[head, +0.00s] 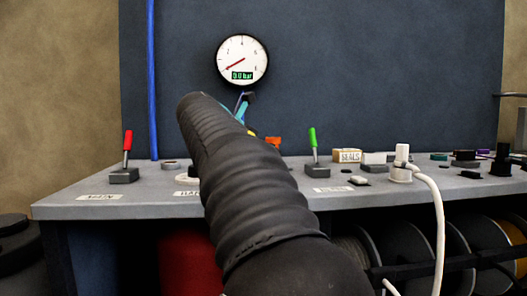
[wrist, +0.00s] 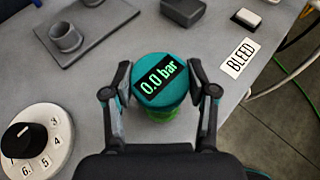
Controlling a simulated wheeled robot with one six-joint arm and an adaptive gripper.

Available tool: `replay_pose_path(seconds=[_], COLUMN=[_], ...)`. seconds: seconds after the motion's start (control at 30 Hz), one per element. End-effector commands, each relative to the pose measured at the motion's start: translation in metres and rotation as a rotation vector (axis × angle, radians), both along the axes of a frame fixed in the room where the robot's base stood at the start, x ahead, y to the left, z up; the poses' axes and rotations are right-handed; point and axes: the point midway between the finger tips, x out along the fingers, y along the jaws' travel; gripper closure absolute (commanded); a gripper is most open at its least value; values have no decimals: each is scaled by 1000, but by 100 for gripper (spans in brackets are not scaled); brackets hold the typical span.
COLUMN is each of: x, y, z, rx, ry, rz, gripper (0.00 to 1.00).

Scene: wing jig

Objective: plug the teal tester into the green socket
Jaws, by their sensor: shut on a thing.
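The teal tester (wrist: 180,59) is round, with a dark display reading "0.0 bar" in green. In the wrist view it sits between the two fingers of my gripper (wrist: 159,82), which is shut on it. Bright green (wrist: 165,113) shows just below the tester's near edge. I cannot tell whether this is the green socket or part of the tester, nor whether anything is seated. In the head view my dark arm hides most of the gripper; only a little teal and black (head: 243,106) shows past it.
A numbered dial (wrist: 36,143) is at the lower left in the wrist view. In the head view a red lever (head: 127,141), green lever (head: 313,139) and white plug (head: 402,165) stand on the bench.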

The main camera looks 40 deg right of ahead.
Motion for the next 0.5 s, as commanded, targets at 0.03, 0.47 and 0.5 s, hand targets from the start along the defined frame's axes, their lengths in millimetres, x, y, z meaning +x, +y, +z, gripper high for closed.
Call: replay_pose_path(seconds=[0.03,0.47,0.5], x=[0,0,0], y=[0,0,0], z=[0,0,0], rx=[-1,0,0], ry=[0,0,0], rz=[0,0,0], gripper=[89,13,13])
